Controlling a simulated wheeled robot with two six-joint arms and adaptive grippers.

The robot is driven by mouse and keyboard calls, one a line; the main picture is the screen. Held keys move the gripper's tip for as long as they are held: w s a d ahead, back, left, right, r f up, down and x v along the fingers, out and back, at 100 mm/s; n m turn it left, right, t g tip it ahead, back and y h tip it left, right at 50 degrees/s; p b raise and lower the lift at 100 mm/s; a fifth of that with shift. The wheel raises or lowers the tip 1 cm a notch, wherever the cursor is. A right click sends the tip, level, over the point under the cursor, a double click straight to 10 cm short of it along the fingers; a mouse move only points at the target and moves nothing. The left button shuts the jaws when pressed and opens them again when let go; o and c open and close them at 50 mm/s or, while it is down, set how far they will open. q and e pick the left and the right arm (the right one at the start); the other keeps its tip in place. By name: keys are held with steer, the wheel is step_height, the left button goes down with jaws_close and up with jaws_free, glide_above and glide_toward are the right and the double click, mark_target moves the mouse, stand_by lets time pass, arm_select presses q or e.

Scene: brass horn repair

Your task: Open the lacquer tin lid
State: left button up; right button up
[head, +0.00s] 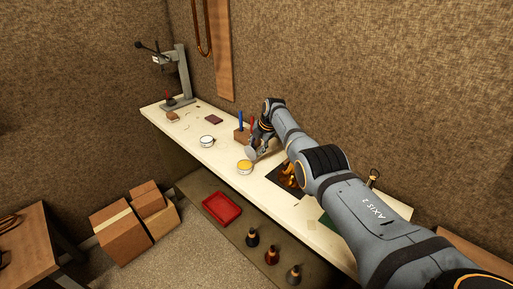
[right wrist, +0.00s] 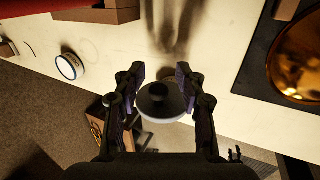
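The lacquer tin (head: 244,168) stands on the bench, its top uncovered and showing yellow lacquer. My right gripper (head: 257,147) is just behind and right of it. In the right wrist view, the gripper (right wrist: 160,88) has a finger on either side of a round grey lid (right wrist: 160,102) with a dark knob, and holds it. In the head view the lid (head: 250,154) shows as a small tilted grey disc, apart from the tin's rim as far as I can tell. The tin is not clearly seen in the right wrist view. My left gripper is out of view.
A white-topped tin (head: 207,141) stands to the left; the brass horn piece (head: 289,177) lies on a dark mat to the right. A block with blue and red tools (head: 241,134) is behind. A red tray (head: 222,208) and several bottles are on the lower shelf.

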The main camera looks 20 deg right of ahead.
steer(key=shift+w+a+f, duration=0.1)
steer(key=shift+a, duration=0.1)
steer(key=v, duration=1.2)
steer(key=shift+d, duration=0.1)
